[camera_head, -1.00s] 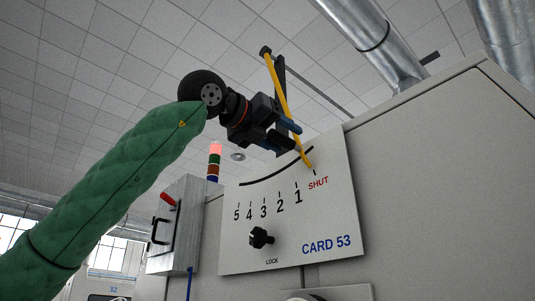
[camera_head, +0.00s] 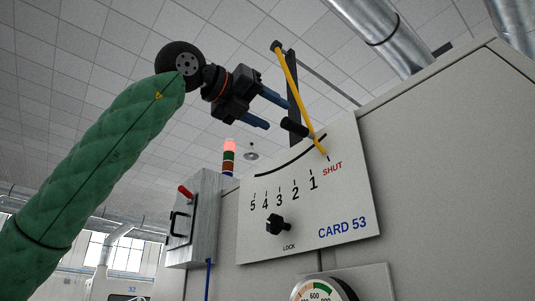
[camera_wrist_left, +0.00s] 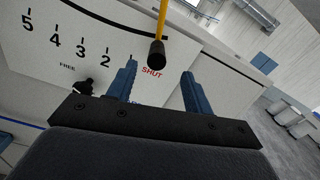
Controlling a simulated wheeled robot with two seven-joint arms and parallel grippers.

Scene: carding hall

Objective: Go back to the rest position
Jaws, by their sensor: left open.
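The yellow lever (camera_head: 300,97) hangs from a pivot at the top, its lower end at the SHUT mark of the white CARD 53 plate (camera_head: 350,200). Its black handle (camera_head: 294,128) sticks out toward my left gripper (camera_head: 278,114). That gripper is open and empty, its blue fingers apart, to the left of the lever. In the left wrist view the handle (camera_wrist_left: 156,53) shows just beyond the gap between the open fingertips (camera_wrist_left: 159,70), with nothing between them. My right gripper is not in view.
A black lock knob (camera_head: 278,224) sits low on the plate. A round gauge (camera_head: 318,290) is below it. A grey box with a red-handled switch (camera_head: 186,191) and a lit signal tower (camera_head: 229,158) stand left. The large grey machine housing (camera_head: 450,170) fills the right.

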